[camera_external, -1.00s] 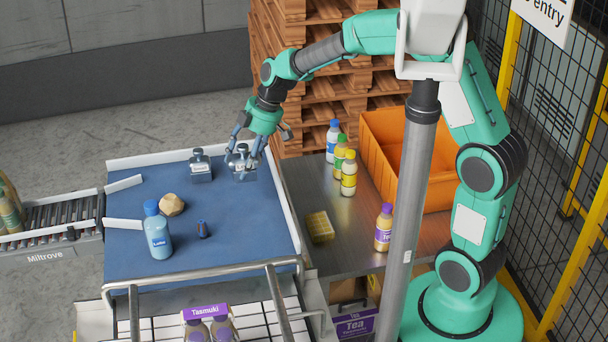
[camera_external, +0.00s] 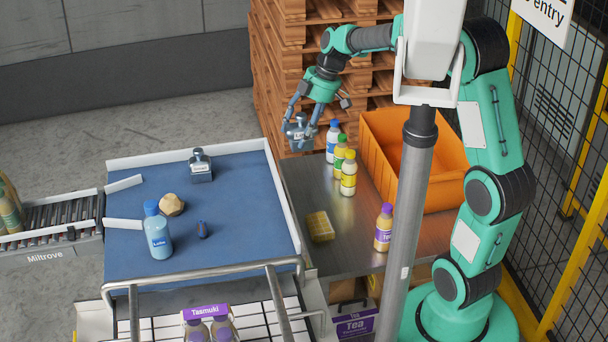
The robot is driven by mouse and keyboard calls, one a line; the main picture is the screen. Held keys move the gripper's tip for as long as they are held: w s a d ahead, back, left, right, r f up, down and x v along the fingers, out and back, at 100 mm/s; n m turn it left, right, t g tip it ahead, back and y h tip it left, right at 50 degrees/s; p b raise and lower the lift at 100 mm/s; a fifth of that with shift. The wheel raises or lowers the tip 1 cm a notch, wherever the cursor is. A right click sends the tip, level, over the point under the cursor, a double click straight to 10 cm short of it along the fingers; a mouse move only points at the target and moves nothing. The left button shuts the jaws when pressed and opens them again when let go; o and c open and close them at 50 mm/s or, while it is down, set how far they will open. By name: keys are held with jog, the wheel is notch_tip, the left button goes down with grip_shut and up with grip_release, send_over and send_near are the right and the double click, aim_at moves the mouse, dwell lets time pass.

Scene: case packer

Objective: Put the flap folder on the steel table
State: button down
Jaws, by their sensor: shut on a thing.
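My gripper (camera_external: 303,118) is shut on a small grey metal block with a knob on top, which looks like the flap folder (camera_external: 301,140). It holds the block above the far left part of the steel table (camera_external: 291,184); the fingers partly cover it. The gap between block and table is hard to judge. A similar grey block with a dark knob (camera_external: 201,168) stands on the blue conveyor bed (camera_external: 250,215).
Blue, green and yellow-capped bottles (camera_external: 341,155) stand right of the held block, before an orange crate (camera_external: 425,180). A yellow sponge-like block (camera_external: 320,226) and a purple-capped bottle (camera_external: 384,228) are nearer. A white rail (camera_external: 283,195) edges the bed. The table's left-middle is clear.

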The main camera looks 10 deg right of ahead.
jog(key=b, duration=0.4)
send_over(350, 224)
jog(key=d, duration=0.2)
notch_tip(350, 224, down, 22)
jog(key=shift+f, duration=0.15)
jog(key=shift+f+b, duration=0.5)
jog(key=shift+f, duration=2.6)
jog(key=shift+f, duration=0.1)
jog(key=shift+f, duration=1.8)
jog(key=shift+f+b, duration=0.2)
jog(key=shift+b, duration=0.25)
jog(key=c, duration=0.6)
grip_release()
